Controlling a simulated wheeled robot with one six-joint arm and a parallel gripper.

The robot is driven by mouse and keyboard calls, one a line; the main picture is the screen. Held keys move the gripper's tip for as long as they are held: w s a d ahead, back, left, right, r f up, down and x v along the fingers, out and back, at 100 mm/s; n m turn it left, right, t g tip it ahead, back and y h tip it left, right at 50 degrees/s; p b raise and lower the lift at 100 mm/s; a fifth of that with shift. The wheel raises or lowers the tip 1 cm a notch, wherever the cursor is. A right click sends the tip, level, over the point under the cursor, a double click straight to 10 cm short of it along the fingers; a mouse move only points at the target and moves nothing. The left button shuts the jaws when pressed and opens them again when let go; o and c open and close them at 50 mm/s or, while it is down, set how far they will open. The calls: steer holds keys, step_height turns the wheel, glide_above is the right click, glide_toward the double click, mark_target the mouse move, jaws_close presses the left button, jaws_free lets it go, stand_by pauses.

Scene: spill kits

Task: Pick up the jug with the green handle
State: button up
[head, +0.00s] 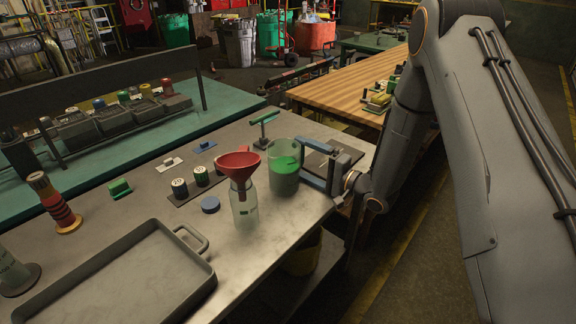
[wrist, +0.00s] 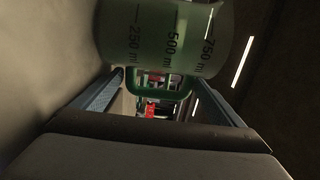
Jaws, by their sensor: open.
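The jug (head: 283,183) is clear and pale green, and stands upright near the right end of the grey bench. A green patch shows through its wall in the head view. In the wrist view the jug (wrist: 190,38) fills the top, with 250, 500 and 750 ml marks. Its green handle (wrist: 158,82) is a loop facing my gripper. My gripper (head: 306,156) is just right of the jug, open, with its blue fingers reaching toward it. In the wrist view the open fingers (wrist: 160,92) lie either side of the handle. Whether they touch it is not clear.
A red funnel (head: 238,164) sits in a clear bottle (head: 244,207) close left of the jug. A green T-handled tool (head: 264,120) stands behind it. A grey tray (head: 130,275) lies front left. The bench edge is near.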

steer(key=shift+x, duration=1.35)
steer(key=c, duration=1.2)
steer(key=shift+c, duration=1.2)
steer(key=shift+r, duration=0.15)
